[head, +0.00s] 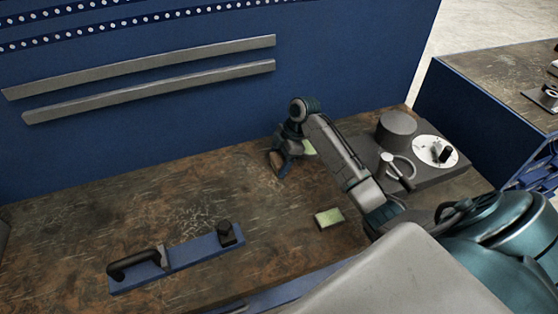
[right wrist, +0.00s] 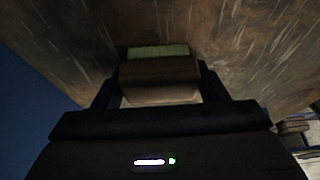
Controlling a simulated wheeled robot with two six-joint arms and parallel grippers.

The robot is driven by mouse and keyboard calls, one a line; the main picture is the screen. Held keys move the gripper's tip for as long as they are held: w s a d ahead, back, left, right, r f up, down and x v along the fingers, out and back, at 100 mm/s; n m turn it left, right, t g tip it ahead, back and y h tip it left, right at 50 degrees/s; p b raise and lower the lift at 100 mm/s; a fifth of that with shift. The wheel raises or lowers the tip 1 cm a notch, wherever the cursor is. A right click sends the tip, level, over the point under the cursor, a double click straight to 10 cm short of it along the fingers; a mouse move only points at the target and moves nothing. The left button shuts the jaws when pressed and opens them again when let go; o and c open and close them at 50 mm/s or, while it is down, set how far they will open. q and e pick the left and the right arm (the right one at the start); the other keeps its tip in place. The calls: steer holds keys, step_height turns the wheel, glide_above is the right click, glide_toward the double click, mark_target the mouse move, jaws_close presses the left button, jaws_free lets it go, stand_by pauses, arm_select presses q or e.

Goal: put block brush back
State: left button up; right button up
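My right gripper (head: 283,167) is low over the brown bench, near the back panel. In the right wrist view its two fingers (right wrist: 158,88) lie on either side of a brown block brush (right wrist: 160,70) with a green strip at its far side. The block fills the gap between them and looks gripped. In the head view a pale green patch (head: 309,147) shows just right of the gripper, partly hidden by it. Another green-topped block (head: 329,217) lies on the bench nearer me. My left gripper is out of view.
A blue holder (head: 190,255) with a black handle (head: 136,262) and black knob (head: 226,232) lies front left. A grey base with a round drum (head: 396,128) and white dial (head: 435,151) stands at right. The blue panel (head: 180,120) closes the back. The bench's middle left is clear.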

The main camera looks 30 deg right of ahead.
steer(key=o, duration=0.4)
steer(key=shift+c, duration=0.2)
steer(key=shift+d+r+p, duration=0.1)
steer(key=shift+r+p, duration=0.25)
steer(key=shift+r, duration=0.15)
steer(key=p+v, duration=0.9)
steer(key=v, duration=0.2)
steer(key=shift+p, duration=0.3)
steer(key=shift+d+r, duration=0.1)
